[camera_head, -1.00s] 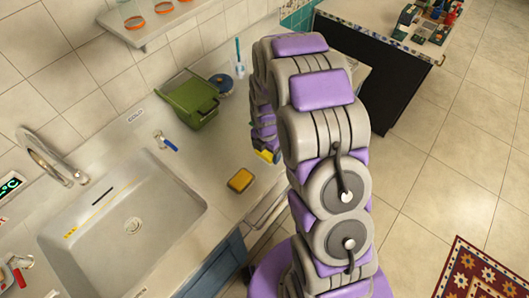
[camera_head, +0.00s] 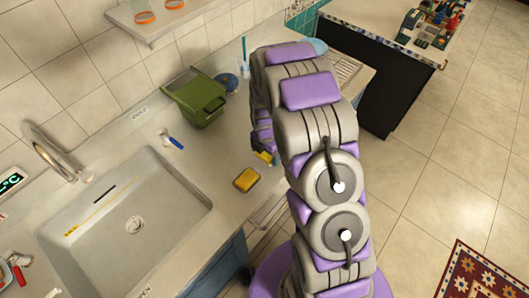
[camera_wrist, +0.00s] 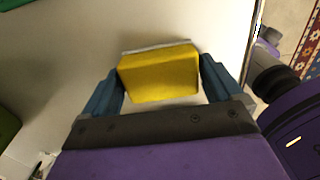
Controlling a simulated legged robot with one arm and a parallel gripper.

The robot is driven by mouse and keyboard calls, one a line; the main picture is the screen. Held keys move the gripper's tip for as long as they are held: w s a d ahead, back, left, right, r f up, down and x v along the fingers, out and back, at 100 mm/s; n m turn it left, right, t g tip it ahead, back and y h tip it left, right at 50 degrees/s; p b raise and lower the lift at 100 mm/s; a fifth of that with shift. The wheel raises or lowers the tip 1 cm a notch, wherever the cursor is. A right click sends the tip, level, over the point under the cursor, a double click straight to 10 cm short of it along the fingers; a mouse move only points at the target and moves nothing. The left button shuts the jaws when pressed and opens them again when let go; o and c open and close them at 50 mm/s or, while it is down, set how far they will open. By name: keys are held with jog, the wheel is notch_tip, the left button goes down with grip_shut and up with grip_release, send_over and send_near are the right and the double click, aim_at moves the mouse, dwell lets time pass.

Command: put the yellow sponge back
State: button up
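The yellow sponge (camera_wrist: 158,77) is a thick block with a pale layer along its far edge. In the wrist view it sits between the two blue fingers of my gripper (camera_wrist: 162,80), which press at its sides. In the head view my gripper (camera_head: 264,154) hangs over the counter beside the arm, with a small patch of yellow at its tips. The arm hides most of it there. A second yellow, dark-edged pad (camera_head: 246,179) lies flat on the counter, just below and left of my gripper.
The sink (camera_head: 130,222) is left of the pad. A green bin (camera_head: 196,98), a blue-handled tool (camera_head: 171,140) and a blue round item (camera_head: 224,83) stand further back. The counter (camera_head: 215,150) around the pad is bare. Its front edge is close on the right.

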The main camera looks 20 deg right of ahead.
jog(key=shift+o, duration=0.5)
jog(key=shift+d, duration=0.3)
jog(key=shift+d+r, duration=0.1)
jog(key=shift+d, duration=0.95)
jog(key=shift+r, duration=0.3)
jog(key=r, duration=0.2)
jog(key=a+r, duration=0.1)
jog(key=r, duration=0.1)
jog(key=a+r+p, duration=0.1)
jog(key=r, duration=0.1)
jog(key=shift+a+r, duration=0.1)
jog(key=shift+r, duration=0.2)
jog(key=s+d+r+m, duration=0.2)
jog(key=s+r+m, duration=1.05)
jog(key=r, duration=0.55)
jog(key=s+r+m+g, duration=0.1)
jog(key=s+r+m, duration=0.2)
jog(key=s+m, duration=0.3)
jog(key=s+r+m, duration=0.3)
jog(key=s+m, duration=0.3)
jog(key=s, duration=0.9)
jog(key=shift+s+a+m+g+p, duration=0.25)
jog(key=shift+s+m+g+p, duration=0.1)
jog(key=shift+g, duration=0.05)
